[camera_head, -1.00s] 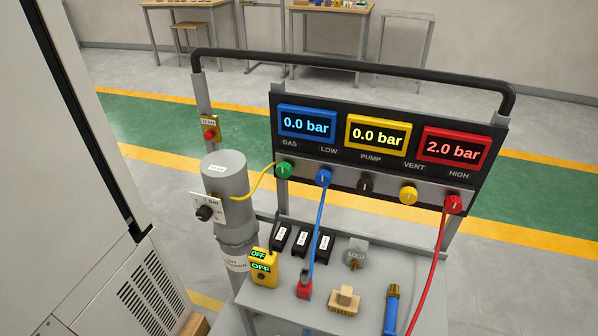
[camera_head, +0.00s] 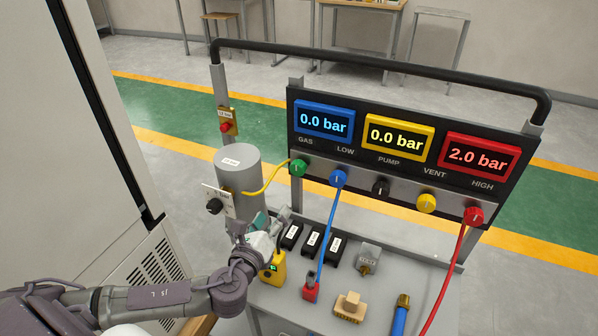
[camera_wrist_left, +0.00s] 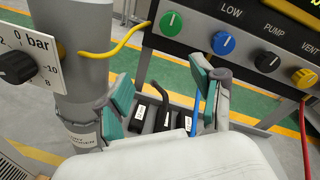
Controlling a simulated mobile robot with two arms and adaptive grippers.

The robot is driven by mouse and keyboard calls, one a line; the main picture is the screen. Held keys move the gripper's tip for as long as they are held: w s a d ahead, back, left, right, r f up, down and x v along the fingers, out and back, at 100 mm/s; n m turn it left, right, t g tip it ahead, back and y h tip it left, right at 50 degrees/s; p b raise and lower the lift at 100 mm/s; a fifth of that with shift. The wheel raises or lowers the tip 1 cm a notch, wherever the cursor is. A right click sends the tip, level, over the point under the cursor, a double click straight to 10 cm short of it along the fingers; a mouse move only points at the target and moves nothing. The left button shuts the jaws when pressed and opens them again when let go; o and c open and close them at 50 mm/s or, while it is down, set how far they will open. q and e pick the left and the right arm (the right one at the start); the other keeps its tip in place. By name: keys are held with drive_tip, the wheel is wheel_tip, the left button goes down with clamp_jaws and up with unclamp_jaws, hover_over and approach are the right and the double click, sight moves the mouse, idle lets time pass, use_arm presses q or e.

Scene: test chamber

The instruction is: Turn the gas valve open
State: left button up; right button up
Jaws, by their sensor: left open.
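The gas valve is a green knob (camera_head: 298,168) under the GAS label at the left end of the panel's knob row. A white mark on it stands roughly upright. In the left wrist view the green knob (camera_wrist_left: 172,22) is beyond the fingertips, near the top. My left gripper (camera_head: 270,222) is below and left of the green knob, in front of the grey cylinder, apart from the knob. In the left wrist view its teal-padded fingers (camera_wrist_left: 162,88) are spread and empty. My right gripper is not in view.
A yellow hose joins the grey cylinder (camera_head: 238,170) near the green knob. The cylinder's dial plate (camera_head: 218,199) is left of my gripper. A blue hose (camera_head: 328,235) hangs from the blue knob (camera_head: 338,178). A yellow meter (camera_head: 275,268) and black blocks (camera_head: 312,239) are close by.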

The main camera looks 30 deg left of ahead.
sight(296, 171)
use_arm(q)
drive_tip(key=w+m, duration=0.1)
drive_tip(key=w, duration=0.4)
drive_tip(key=w+a+r+m+h+p, duration=0.1)
drive_tip(key=w+m, duration=0.1)
drive_tip(key=w, duration=0.3)
drive_tip(key=w+r+m+t, duration=0.1)
drive_tip(key=w+m, duration=0.1)
drive_tip(key=w, duration=0.3)
drive_tip(key=shift+a+h+p, duration=0.25)
drive_tip(key=shift+h+p, duration=0.05)
drive_tip(key=shift+p, duration=0.1)
drive_tip(key=c, duration=1.1)
drive_tip(key=shift+c, duration=0.2)
